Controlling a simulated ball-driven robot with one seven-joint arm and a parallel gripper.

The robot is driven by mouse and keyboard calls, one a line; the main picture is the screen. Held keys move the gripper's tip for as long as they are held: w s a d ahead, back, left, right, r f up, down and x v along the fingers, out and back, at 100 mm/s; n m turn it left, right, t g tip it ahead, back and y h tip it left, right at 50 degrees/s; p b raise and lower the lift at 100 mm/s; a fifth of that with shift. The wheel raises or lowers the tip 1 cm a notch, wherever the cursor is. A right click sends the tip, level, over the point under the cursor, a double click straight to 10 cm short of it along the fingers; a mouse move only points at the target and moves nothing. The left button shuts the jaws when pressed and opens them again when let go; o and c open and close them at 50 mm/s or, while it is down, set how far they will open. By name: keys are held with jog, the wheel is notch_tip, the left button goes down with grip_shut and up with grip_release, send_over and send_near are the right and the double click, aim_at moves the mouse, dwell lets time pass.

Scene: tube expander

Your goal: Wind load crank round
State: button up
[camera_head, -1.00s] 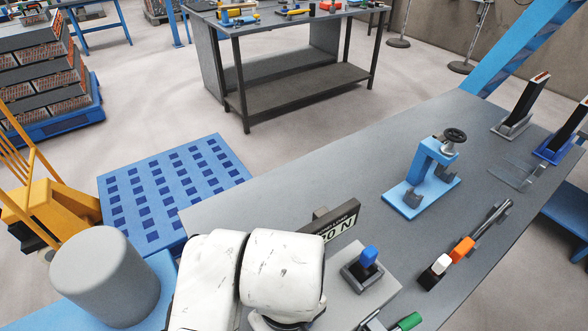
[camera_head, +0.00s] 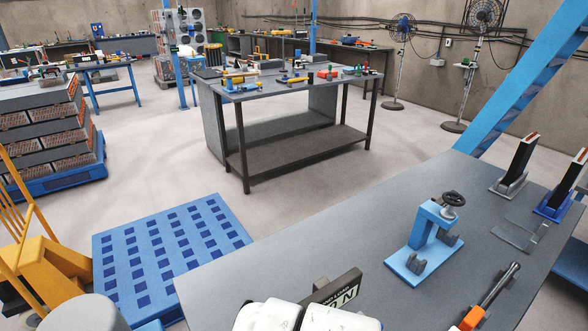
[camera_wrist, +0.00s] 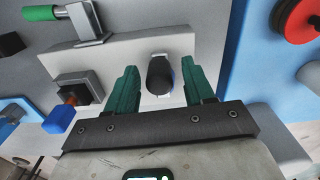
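A sign (camera_head: 338,290) with the word "LOAD" and a figure ending in "0 N" stands on the bench, partly hidden by my white arm in the head view. In the wrist view my gripper (camera_wrist: 160,78) has two green fingers spread apart. A dark rounded knob (camera_wrist: 160,74) lies between them in the picture, with a visible gap on each side. It looks like the load crank's handle, but I cannot tell for sure, nor how deep it sits between the fingers. The gripper itself is below the head view.
A light blue press (camera_head: 424,245) with a black handwheel (camera_head: 453,199) stands on the grey bench (camera_head: 300,262). In the wrist view a blue cap (camera_wrist: 58,120), a green handle (camera_wrist: 42,13) and a red disc (camera_wrist: 298,20) lie around the fingers.

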notch_tip(320, 180, up, 7)
jog(key=p, duration=0.7)
jog(key=shift+p, duration=0.35)
